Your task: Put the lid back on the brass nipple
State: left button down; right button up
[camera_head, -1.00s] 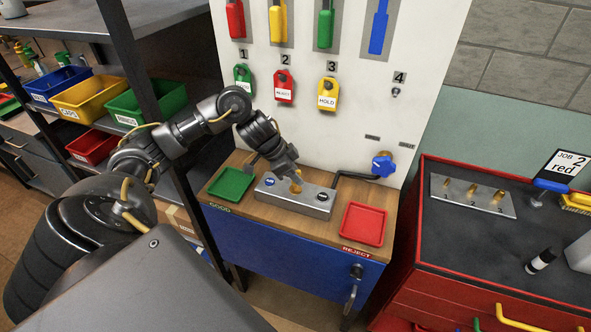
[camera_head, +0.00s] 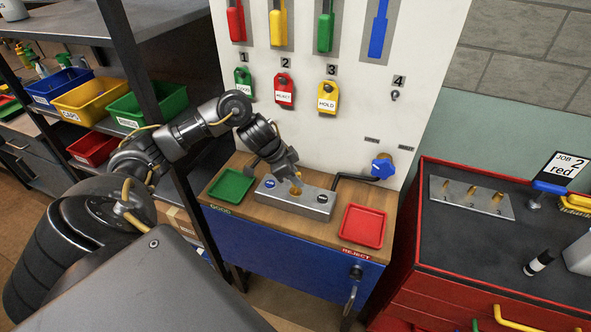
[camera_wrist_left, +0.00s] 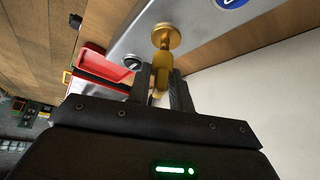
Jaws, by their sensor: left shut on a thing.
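My left gripper (camera_head: 294,174) points down at the steel block (camera_head: 312,203) on the wooden bench top. It is shut on an upright brass piece (camera_wrist_left: 160,75), seen between the fingers in the left wrist view. Just past the fingertips, a round brass flange (camera_wrist_left: 167,37) sits at the block's surface, in line with the held piece. In the head view the brass (camera_head: 297,186) shows just under the fingertips. The fingers hide part of it, so I cannot tell where lid and nipple meet. My right gripper is not in view.
A green tray (camera_head: 250,174) lies left of the block and a red tray (camera_head: 343,232) right of it. A blue knob (camera_head: 382,168) and a dark bent rod stand behind. A red cabinet (camera_head: 408,262) holds a steel plate with brass pieces (camera_head: 450,198).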

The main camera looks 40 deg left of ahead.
pick_arm(q)
jog(key=shift+f+p, duration=0.15)
jog(key=shift+p, duration=0.55)
dwell(0.9)
dwell(0.3)
jog(key=c, duration=1.2)
grip_release()
jog(key=shift+o, duration=0.6)
jog(key=o, duration=0.4)
notch_tip(320, 180, up, 7)
jog(key=p, duration=0.8)
